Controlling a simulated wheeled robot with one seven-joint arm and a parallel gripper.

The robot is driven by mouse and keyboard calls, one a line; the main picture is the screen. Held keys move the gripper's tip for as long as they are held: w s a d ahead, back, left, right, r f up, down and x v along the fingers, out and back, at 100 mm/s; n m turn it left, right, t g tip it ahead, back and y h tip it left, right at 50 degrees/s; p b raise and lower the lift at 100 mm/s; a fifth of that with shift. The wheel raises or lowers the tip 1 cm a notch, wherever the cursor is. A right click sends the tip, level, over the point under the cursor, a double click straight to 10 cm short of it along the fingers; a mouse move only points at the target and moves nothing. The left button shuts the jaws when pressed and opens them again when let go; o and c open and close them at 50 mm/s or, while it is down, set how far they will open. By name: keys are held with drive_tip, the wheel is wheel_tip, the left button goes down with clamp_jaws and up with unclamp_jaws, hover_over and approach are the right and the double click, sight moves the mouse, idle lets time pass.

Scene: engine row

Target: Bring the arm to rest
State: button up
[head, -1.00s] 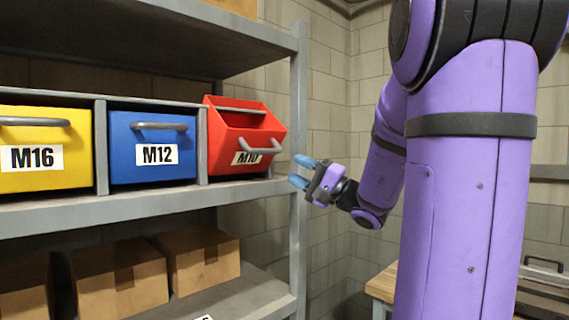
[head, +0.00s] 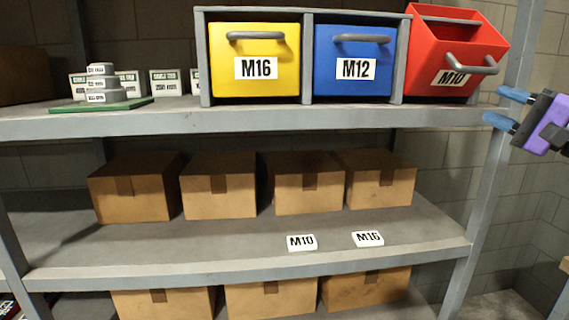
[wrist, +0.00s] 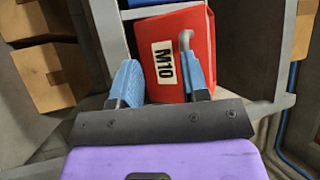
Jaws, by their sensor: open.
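My gripper (head: 506,108) shows at the right edge of the head view, with its two blue fingers apart and nothing between them. It is to the right of the red M10 bin (head: 452,50), which is tilted out of its slot with its top open. In the wrist view my gripper (wrist: 162,84) points at the red bin (wrist: 184,55). The bin's grey handle (wrist: 186,42) shows beyond the fingers, and I see no grip on it. Most of my arm is outside the head view.
The yellow M16 bin (head: 254,88) and blue M12 bin (head: 352,87) sit closed in the rack. A grey shelf post (head: 492,190) stands close to my gripper. Cardboard boxes (head: 219,190) and loose M10 (head: 301,242) and M16 (head: 367,238) labels lie on the shelf below.

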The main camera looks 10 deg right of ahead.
drive_tip(key=s+a+f+n+g, duration=0.2)
drive_tip(key=s+a+f+g, duration=0.1)
drive_tip(key=a+g, duration=0.3)
drive_tip(key=s+a+f+n+g, duration=0.2)
drive_tip(key=a+f+g, duration=0.2)
drive_tip(key=a, duration=0.5)
drive_tip(key=s+f+n+g+h, duration=0.2)
drive_tip(key=s+f+n+h, duration=0.3)
drive_tip(key=s+h, duration=0.4)
drive_tip(key=h, duration=0.2)
drive_tip(key=shift+s+f+h, duration=0.25)
drive_tip(key=shift+f+h, duration=0.1)
drive_tip(key=shift+h, duration=0.05)
drive_tip(key=shift+d, duration=0.1)
